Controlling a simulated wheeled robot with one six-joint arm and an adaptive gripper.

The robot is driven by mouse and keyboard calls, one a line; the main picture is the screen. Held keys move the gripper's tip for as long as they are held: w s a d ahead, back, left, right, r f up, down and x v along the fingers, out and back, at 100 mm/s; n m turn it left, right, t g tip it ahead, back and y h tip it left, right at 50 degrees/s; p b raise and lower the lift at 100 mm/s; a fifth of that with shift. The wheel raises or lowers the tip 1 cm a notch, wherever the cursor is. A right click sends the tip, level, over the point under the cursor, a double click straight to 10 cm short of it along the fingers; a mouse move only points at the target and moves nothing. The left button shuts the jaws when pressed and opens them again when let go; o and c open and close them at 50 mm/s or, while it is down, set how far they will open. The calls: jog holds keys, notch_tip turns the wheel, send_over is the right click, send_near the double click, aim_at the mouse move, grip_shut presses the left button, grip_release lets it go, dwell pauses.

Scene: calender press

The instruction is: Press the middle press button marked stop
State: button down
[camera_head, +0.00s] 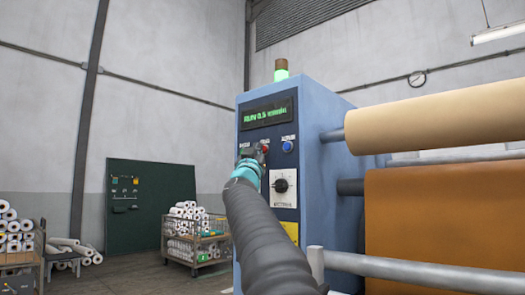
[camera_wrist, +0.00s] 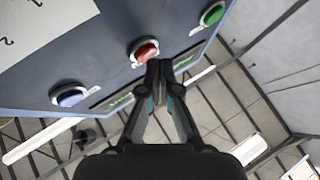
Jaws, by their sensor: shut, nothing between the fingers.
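The red middle button (camera_wrist: 145,51) sits between a green button (camera_wrist: 213,14) and a blue button (camera_wrist: 70,97) on the blue press cabinet (camera_head: 315,110). The wrist view shows the panel upside down. The red button (camera_head: 265,148) is partly behind my gripper (camera_head: 256,153) in the head view, with the blue button (camera_head: 287,146) clear to its right. My gripper is shut and empty. In the wrist view its fingertips (camera_wrist: 160,68) appear right beside the red button's edge. I cannot tell whether they touch it. The button labels are too blurred to read.
A beacon (camera_head: 281,71) glows green on top. A beige roll (camera_head: 435,118) and a brown sheet (camera_head: 445,225) stand right. A cart of white rolls (camera_head: 194,240) stands left.

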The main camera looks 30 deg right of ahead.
jog(key=shift+w+d, duration=0.15)
jog(key=shift+d, duration=0.25)
dwell(0.3)
jog(key=shift+a, duration=0.15)
jog(key=shift+s+a+p, duration=0.3)
jog(key=shift+a, duration=0.3)
jog(key=shift+s+a+p, duration=0.1)
jog(key=shift+s+a, duration=0.2)
jog(key=shift+a, duration=0.5)
jog(key=shift+s+a+p, duration=0.15)
jog(key=shift+s+a, duration=0.1)
jog(key=shift+a, duration=0.55)
jog(key=shift+s+a+p, duration=0.1)
jog(key=shift+s+a, duration=0.2)
jog(key=shift+a, duration=0.5)
